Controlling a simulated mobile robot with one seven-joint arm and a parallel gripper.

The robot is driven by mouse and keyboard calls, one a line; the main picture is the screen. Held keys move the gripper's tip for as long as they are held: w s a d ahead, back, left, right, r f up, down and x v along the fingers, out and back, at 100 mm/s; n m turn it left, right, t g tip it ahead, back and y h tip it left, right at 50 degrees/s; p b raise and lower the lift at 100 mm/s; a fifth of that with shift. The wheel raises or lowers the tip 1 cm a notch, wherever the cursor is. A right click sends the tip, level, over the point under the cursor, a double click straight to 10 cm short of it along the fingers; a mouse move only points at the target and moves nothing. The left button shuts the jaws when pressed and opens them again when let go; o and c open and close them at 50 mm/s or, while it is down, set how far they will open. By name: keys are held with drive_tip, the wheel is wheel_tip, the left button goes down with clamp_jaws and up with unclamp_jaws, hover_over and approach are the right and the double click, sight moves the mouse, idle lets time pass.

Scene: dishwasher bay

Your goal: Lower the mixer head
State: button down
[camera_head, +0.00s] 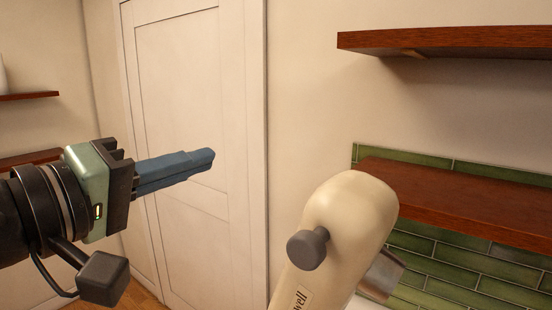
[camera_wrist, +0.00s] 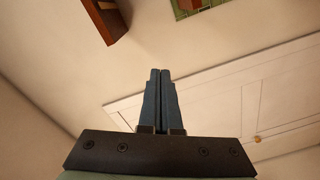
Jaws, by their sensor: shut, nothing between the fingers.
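The cream mixer head (camera_head: 345,235) stands tilted up at the lower middle of the head view, with a dark grey knob (camera_head: 308,248) on its side and a metal part (camera_head: 382,275) at its right. The mixer's lower body is out of frame. My gripper (camera_head: 212,158) is to the left of the mixer head and apart from it. Its blue fingers are shut and empty, pointing right. In the wrist view, the closed fingers (camera_wrist: 160,74) show side by side, and the mixer does not show there.
Wooden shelves (camera_head: 450,40) and (camera_head: 470,205) are on the right wall, the lower one behind the mixer head by green tiles (camera_head: 440,270). A white door (camera_head: 180,100) is behind my gripper. Open air lies between the gripper and the mixer head.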

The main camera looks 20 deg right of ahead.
drive_tip(key=s+g+h, duration=0.2)
drive_tip(key=s+g, duration=0.2)
drive_tip(key=p, duration=0.7)
hover_over(291, 227)
drive_tip(key=shift+w+f+m, duration=0.4)
drive_tip(key=shift+w+f, duration=0.05)
drive_tip(key=shift+f, duration=0.15)
drive_tip(key=shift+d, duration=0.1)
